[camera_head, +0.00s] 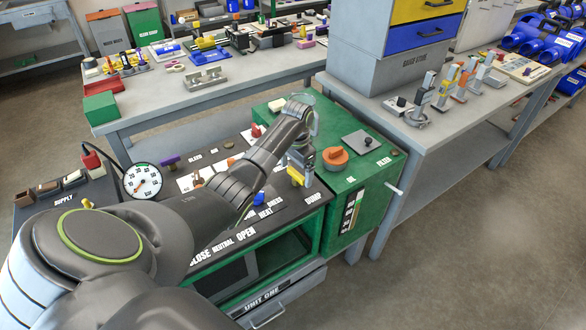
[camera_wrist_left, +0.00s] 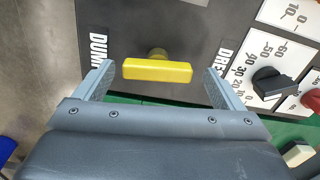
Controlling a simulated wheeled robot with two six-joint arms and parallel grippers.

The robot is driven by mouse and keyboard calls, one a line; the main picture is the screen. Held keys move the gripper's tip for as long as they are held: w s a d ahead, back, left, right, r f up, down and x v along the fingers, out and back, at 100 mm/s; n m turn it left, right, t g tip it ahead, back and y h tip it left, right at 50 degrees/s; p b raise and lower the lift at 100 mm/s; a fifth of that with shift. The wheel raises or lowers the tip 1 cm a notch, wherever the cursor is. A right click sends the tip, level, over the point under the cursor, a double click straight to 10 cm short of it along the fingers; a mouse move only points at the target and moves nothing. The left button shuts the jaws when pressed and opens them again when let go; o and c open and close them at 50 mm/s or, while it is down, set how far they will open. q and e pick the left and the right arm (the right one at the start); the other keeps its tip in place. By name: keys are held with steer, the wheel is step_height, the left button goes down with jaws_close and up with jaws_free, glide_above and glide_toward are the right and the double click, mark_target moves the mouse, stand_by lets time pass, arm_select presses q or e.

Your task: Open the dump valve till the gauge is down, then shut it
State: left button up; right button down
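The dump valve has a yellow bar handle (camera_wrist_left: 157,70) on a dark panel, beside the DUMP label (camera_wrist_left: 98,55) in the left wrist view. Its yellow also shows in the head view (camera_head: 297,177), just under my left gripper (camera_head: 301,164). In the wrist view my left gripper (camera_wrist_left: 158,76) is open, with a finger on each side of the handle and a visible gap at both ends. The round white gauge (camera_head: 142,181) stands at the panel's left; its needle is too small to read surely. My right gripper is not in view.
An orange round cap (camera_head: 335,156) and a grey plate (camera_head: 364,143) sit on the green housing to the right. A blue knob (camera_head: 260,199) is left of the valve. In the wrist view, a black knob (camera_wrist_left: 271,84) on a white scale is right of the handle.

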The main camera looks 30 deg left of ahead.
arm_select(q)
step_height(320, 180, up, 12)
step_height(320, 180, up, 4)
steer(key=p, duration=0.3)
glide_above(296, 172)
steer(key=shift+s+r+p, duration=0.1)
steer(key=shift+r+p, duration=0.65)
steer(key=shift+p, duration=0.1)
